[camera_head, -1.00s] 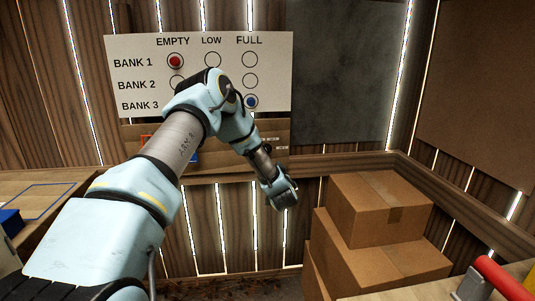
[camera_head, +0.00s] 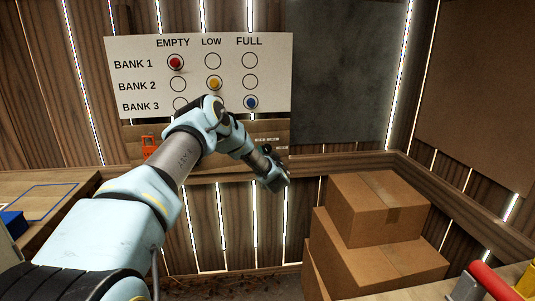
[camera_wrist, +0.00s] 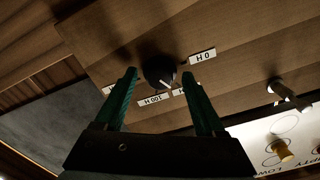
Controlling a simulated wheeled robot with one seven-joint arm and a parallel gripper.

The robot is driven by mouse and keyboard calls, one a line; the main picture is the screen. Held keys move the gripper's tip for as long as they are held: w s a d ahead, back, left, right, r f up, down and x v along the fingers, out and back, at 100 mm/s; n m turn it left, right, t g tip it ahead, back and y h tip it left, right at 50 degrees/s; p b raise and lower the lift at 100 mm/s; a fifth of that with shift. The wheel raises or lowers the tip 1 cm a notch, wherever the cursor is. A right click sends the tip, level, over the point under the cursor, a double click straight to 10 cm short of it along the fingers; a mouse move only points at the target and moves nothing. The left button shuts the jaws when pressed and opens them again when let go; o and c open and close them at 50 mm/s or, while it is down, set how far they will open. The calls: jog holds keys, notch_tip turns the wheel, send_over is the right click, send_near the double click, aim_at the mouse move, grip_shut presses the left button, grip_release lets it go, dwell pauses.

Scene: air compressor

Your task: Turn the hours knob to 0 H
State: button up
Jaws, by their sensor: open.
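The hours knob (camera_wrist: 158,70) is dark and round, on a wooden panel, upside down in the wrist view. A pale pointer mark on its edge faces down and slightly right, toward a label partly hidden by the right finger. The "0 H" label (camera_wrist: 203,55) is to the knob's upper right, and a "100 H" label (camera_wrist: 152,98) is below it. My gripper (camera_wrist: 159,74) is open, its green fingers on either side of the knob in the picture; contact cannot be told. In the head view my gripper (camera_head: 275,179) is just below the panel's small labels.
A white bank board (camera_head: 140,48) holds a red, a yellow and a blue peg. An orange item (camera_head: 149,147) is on the panel's left. Stacked cardboard boxes (camera_head: 375,205) stand at right. In the wrist view, a metallic peg (camera_wrist: 288,94) sticks out at right.

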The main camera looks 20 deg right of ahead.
jog(key=shift+c, duration=0.4)
grip_shut()
jog(key=shift+f+n+b, duration=0.1)
jog(key=shift+n+b, duration=0.3)
jog(key=shift+b, duration=0.15)
jog(key=shift+n+b, duration=5.5)
jog(key=shift+b, duration=0.8)
